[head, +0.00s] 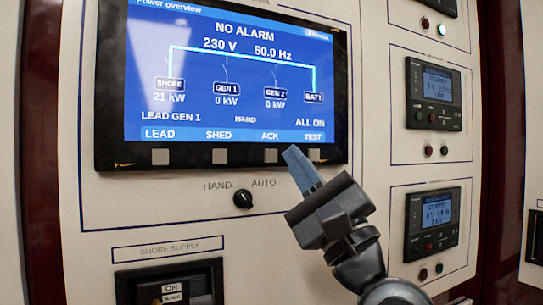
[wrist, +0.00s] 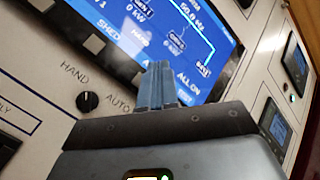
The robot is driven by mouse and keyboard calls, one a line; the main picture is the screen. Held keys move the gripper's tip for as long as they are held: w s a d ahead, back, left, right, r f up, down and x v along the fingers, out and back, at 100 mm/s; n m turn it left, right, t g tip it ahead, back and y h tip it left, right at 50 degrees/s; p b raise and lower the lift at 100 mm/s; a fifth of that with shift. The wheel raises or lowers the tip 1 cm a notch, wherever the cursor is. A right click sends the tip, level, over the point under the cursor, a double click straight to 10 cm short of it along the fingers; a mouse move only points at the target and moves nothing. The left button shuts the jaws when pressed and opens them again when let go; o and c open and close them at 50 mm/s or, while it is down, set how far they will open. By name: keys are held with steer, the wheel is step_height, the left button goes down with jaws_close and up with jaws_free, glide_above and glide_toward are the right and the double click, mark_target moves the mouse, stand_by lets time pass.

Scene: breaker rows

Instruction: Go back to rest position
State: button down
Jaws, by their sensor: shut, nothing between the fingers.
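My gripper (head: 303,168) is raised in front of the control panel in the head view, its blue-grey fingers shut and empty. The fingertips overlap the lower edge of the display's frame, near the ACK and TEST buttons; I cannot tell whether they touch it. In the wrist view the shut fingers (wrist: 158,84) point up at the display. The display (head: 235,75) is lit blue and reads NO ALARM, 230 V, 50.0 Hz, HAND and ALL ON. A black HAND/AUTO knob (head: 243,199) sits below it, left of my gripper, and also shows in the wrist view (wrist: 88,101).
A shore supply breaker (head: 170,285) marked ON is at the lower left. Small controller modules (head: 437,95) (head: 437,222) with indicator lamps line the right panel. Dark red cabinet edges (head: 40,150) frame the panel.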

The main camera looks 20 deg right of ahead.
stand_by(0.3)
steer(key=s+d+f+n+g+h, duration=0.15)
steer(key=s+f+n+g, duration=0.35)
steer(key=f, duration=0.9)
steer(key=s+d+f+n+g+h, duration=0.1)
steer(key=s+f+n+h, duration=0.4)
steer(key=f, duration=0.9)
steer(key=s+a+f+n+g, duration=0.1)
steer(key=s+f+n, duration=0.4)
steer(key=s, duration=0.9)
steer(key=s+a+f+n+g, duration=0.1)
steer(key=s+f+n+g, duration=0.3)
steer(key=s, duration=1)
step_height(320, 180, down, 2)
steer(key=shift+s+a+f+n+g+y, duration=0.25)
steer(key=shift+n+y, duration=0.2)
steer(key=shift+n, duration=0.75)
